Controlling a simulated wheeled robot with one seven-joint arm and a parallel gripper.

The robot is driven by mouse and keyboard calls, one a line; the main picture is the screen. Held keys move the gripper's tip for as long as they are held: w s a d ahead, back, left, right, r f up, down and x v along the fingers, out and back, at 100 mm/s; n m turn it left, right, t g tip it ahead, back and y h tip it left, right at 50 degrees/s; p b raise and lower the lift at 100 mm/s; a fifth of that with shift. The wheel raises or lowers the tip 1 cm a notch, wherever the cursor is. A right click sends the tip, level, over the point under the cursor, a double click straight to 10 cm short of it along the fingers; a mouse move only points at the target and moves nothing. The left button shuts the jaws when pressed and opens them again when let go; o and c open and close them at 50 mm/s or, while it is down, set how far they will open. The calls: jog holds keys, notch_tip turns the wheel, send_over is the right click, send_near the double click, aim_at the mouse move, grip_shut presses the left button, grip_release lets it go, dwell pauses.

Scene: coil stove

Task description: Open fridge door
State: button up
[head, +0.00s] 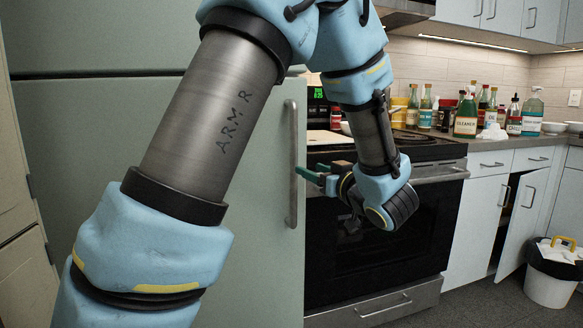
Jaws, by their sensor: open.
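The pale green fridge (90,150) fills the left side of the head view, partly hidden behind my arm. A horizontal seam separates its upper door from its larger lower door, and the lower door looks closed. A vertical metal handle (291,165) runs along the right edge of the lower door. My gripper (312,172) is open and empty just right of the handle, with its green-tipped fingers pointing left towards it. I see a small gap between the fingertips and the handle, but depth is hard to tell.
A stove (375,255) with a dark oven door stands right of the fridge, behind my gripper. Several bottles (466,116) line the counter. A lower cabinet door (522,222) stands ajar at right. A white trash bin (552,275) stands on the floor at far right.

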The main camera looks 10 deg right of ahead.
aim_at(296, 163)
jog(key=x, duration=0.9)
jog(key=shift+w+a, duration=0.1)
jog(key=shift+w, duration=0.15)
grip_shut()
dwell(1.0)
